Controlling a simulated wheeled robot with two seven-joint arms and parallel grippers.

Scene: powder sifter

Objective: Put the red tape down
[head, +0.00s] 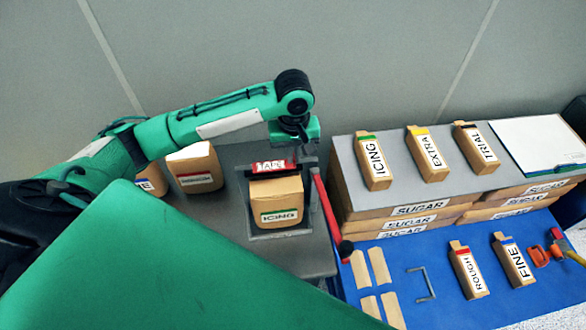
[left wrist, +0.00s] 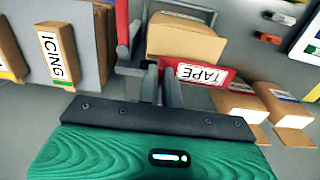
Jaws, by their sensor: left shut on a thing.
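The red tape (head: 268,167) has a white TAPE label and sits just behind the top of the box labelled ICING (head: 278,200) in the head view. My left gripper (head: 292,150) is above it, pointing down. I cannot tell whether the tape touches the box. My right gripper is not in view.
A red lever (head: 328,207) stands right of the box. Other boxes (head: 195,168) stand at left. Sugar stacks (head: 405,222) carry a grey board (head: 430,172) with several labelled packets. A blue mat (head: 430,265) holds packets, wooden pieces and tools.

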